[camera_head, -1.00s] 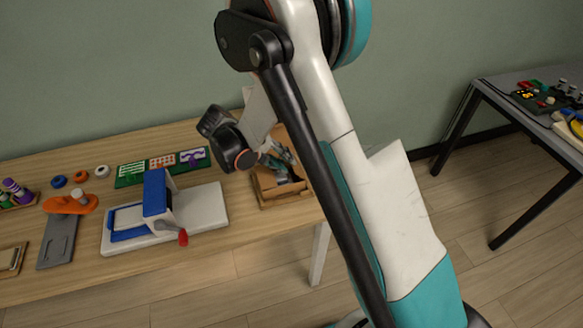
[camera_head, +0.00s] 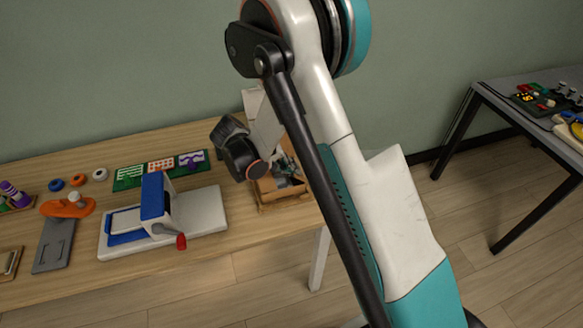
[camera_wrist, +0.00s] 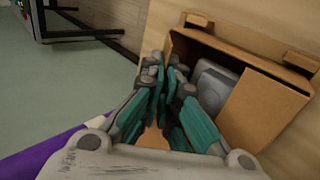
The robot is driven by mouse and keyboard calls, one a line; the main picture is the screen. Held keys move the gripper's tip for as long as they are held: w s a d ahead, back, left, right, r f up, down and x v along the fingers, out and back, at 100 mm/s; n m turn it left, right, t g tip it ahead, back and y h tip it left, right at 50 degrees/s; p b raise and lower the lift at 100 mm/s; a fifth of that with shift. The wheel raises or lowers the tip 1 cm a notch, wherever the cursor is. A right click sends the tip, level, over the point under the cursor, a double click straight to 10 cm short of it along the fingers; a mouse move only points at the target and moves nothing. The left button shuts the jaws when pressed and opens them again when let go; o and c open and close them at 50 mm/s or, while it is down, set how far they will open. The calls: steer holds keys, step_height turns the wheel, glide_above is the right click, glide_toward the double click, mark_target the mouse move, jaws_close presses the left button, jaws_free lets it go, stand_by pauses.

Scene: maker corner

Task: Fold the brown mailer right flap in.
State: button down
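The brown mailer (camera_head: 283,198) is an open cardboard box at the right end of the wooden table, partly hidden behind my arm in the head view. In the wrist view the mailer (camera_wrist: 185,22) shows its slotted rim, a broad tan flap (camera_wrist: 262,108) angled over one side, and a grey item (camera_wrist: 213,82) inside. My gripper (camera_wrist: 165,72) has its fingertips close together over the mailer's edge, beside the grey item. No flap is clearly seen between the fingers. I cannot tell whether they touch the cardboard.
A white and blue press with a red knob (camera_head: 163,212) stands left of the mailer. Coloured cards (camera_head: 160,167) lie behind it. A purple surface (camera_wrist: 35,152) shows low in the wrist view. A second table (camera_head: 500,97) stands right across open floor.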

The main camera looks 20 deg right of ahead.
steer(key=shift+f, duration=0.1)
steer(key=h+b, duration=0.1)
steer(key=f+h+b, duration=0.1)
steer(key=b, duration=0.1)
steer(key=shift+a+f, duration=0.1)
steer(key=shift+a, duration=0.25)
steer(key=h+b, duration=0.2)
steer(key=b, duration=0.1)
steer(key=shift+a+f, duration=0.25)
steer(key=shift+f, duration=0.1)
steer(key=shift+h+b, duration=0.6)
steer(key=shift+h, duration=0.1)
steer(key=shift+r, duration=0.15)
steer(key=c, duration=1.9)
jaws_free()
